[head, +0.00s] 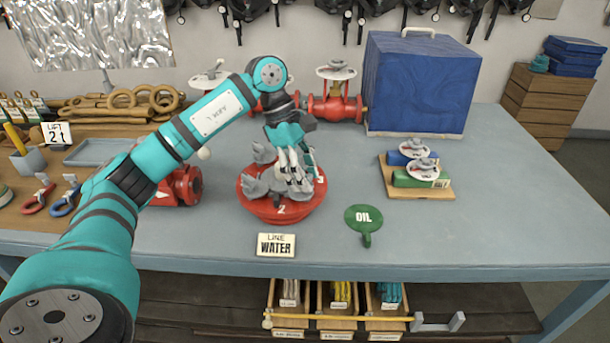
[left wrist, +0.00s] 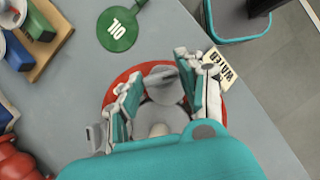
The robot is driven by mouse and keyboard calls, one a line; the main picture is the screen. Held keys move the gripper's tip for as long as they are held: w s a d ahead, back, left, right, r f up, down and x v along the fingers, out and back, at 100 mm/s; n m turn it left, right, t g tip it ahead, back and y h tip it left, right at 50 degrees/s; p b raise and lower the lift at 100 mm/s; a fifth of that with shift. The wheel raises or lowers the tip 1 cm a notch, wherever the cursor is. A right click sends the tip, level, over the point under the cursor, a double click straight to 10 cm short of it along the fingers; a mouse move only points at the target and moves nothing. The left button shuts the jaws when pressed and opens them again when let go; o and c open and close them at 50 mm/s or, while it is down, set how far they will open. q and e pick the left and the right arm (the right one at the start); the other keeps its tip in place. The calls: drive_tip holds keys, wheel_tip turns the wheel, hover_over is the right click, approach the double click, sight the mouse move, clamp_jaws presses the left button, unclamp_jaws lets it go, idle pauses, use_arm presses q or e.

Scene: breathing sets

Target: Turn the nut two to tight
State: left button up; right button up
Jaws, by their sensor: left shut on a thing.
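A round red flange (head: 257,211) lies on the grey-blue table, with white numbers 2 and 3 showing on its rim. Grey wing nuts (head: 262,155) stand on it. My left gripper (head: 294,183) reaches down over the flange from above, its fingers at the front right part near number 2. In the left wrist view, my left gripper (left wrist: 164,92) has its fingers on either side of a grey wing nut (left wrist: 163,80) and is shut on it. The fingers partly hide the nuts in the head view. My right gripper is out of view.
Red valves (head: 335,108) stand behind. A wooden board (head: 450,192) with valves and a blue box (head: 421,83) are to the right.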

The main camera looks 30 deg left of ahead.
use_arm(q)
drive_tip(key=shift+w+r+m+g, duration=0.1)
drive_tip(key=shift+m+g, duration=0.5)
drive_tip(key=shift+m, duration=1)
drive_tip(key=o, duration=1.2)
drive_tip(key=shift+c, duration=0.2)
drive_tip(key=v, duration=1.2)
